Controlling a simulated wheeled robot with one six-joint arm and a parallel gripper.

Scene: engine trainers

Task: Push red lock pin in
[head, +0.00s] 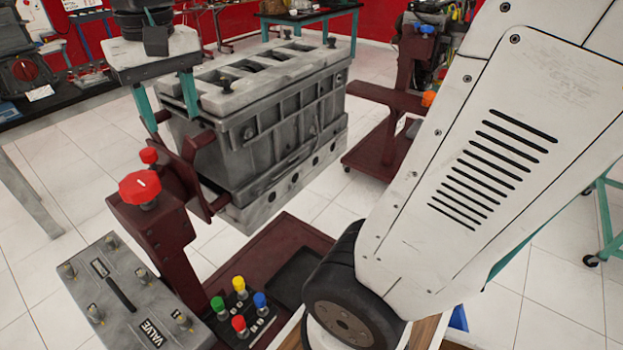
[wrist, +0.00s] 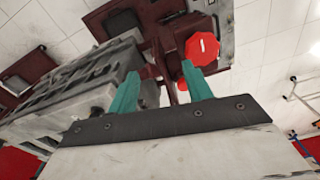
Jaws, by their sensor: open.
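The red lock pin (head: 149,156) appears as a small red knob at the top of the dark red engine stand post (head: 165,235), behind a larger red octagonal knob (head: 139,187). In the wrist view a small part of the red pin (wrist: 183,84) shows beside the right finger's tip, partly hidden. The octagonal knob (wrist: 202,48) is just beyond that finger. My gripper (head: 172,122), with teal fingers, points down above the pin and the stand's arms. It is open with nothing between the fingers; it also shows in the wrist view (wrist: 160,70). I cannot tell whether a finger touches the pin.
A grey engine block (head: 275,120) is mounted on the stand close to my gripper's right. A grey valve box (head: 120,295) and several coloured knobs (head: 239,284) sit in front. Another dark red stand (head: 390,140) is behind. White tiled floor lies open at left.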

